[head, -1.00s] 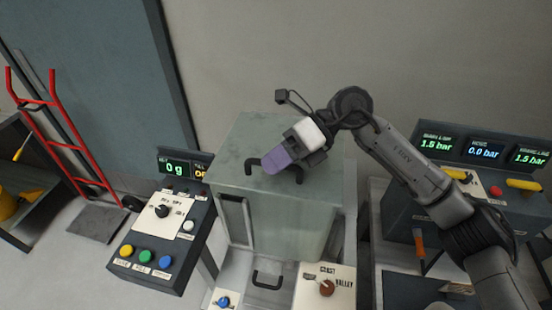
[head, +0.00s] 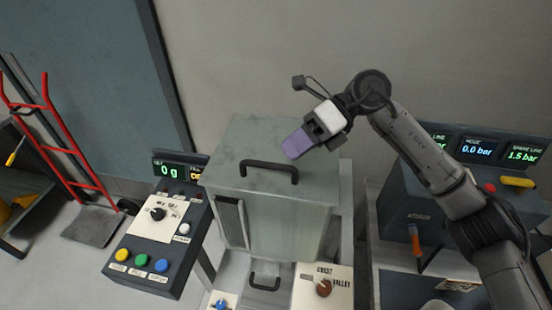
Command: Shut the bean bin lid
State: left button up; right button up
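The bean bin (head: 285,225) is a grey-green box in the middle of the head view. Its flat lid (head: 250,140) lies on top, and I see no gap under its front edge. A dark bar handle (head: 268,166) stands near the lid's front edge. My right gripper (head: 294,146), with purple fingers, is over the right part of the lid, just behind and above the handle's right end. It looks apart from the handle and holds nothing that I can see. The fingers overlap in this view, so their opening is hidden. My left gripper is out of view.
A control box (head: 160,235) with buttons and a display stands left of the bin. A console (head: 450,190) with pressure displays stands at the right. A small drawer-like handle (head: 264,284) is below the bin. A red hand truck (head: 65,140) leans at the far left.

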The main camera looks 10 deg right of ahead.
jog(key=v, duration=0.8)
jog(key=shift+d+r, duration=0.15)
jog(key=shift+d, duration=0.05)
